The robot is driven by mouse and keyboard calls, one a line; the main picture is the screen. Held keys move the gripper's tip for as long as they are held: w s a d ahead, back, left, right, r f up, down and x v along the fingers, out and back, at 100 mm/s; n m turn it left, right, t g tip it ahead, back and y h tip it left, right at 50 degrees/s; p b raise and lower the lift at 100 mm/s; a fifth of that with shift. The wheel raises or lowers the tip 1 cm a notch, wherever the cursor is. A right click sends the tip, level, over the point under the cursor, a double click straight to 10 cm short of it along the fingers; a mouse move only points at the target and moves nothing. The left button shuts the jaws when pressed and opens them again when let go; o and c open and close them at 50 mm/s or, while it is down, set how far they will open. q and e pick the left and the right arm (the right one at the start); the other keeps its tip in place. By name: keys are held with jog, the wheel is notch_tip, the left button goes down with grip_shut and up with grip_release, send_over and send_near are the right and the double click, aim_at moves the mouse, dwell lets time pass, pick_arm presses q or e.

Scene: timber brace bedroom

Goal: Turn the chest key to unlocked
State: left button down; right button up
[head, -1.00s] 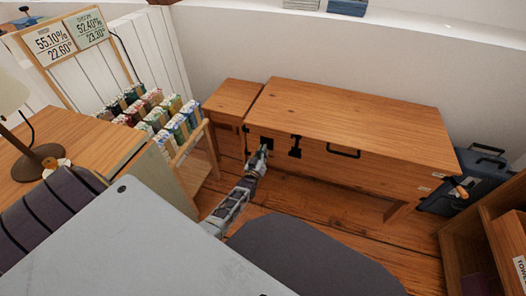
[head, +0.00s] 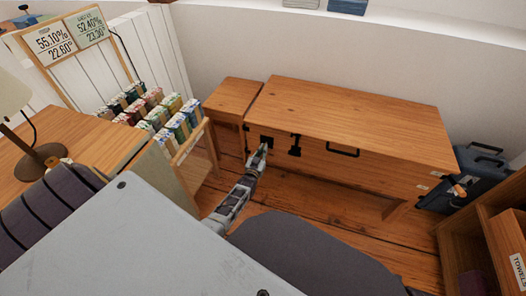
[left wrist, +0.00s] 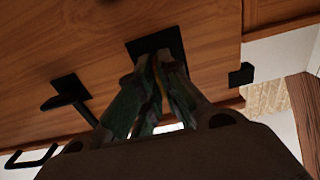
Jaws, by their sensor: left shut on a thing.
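The wooden chest (head: 350,115) stands against the far wall in the head view. A black lock plate (head: 266,141) is on the left of its front, and it shows large in the left wrist view (left wrist: 170,42). My left gripper (head: 262,152) is at this plate. In the left wrist view its fingers (left wrist: 158,65) are closed together right in front of the plate, shut on the key. The key itself is hidden between the fingers, so its turn angle cannot be told. My right gripper is not in view.
A black latch (head: 295,146) and a black handle (head: 343,150) are on the chest front, right of the plate. A rack of several coloured items (head: 160,115) stands left. A dark seat (head: 310,255) and a grey surface (head: 130,240) lie in front. A blue case (head: 470,175) stands right.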

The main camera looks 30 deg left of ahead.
pick_arm(q)
jog(key=c, duration=1.6)
grip_release()
jog(key=shift+v, duration=6)
jog(key=shift+f, duration=0.1)
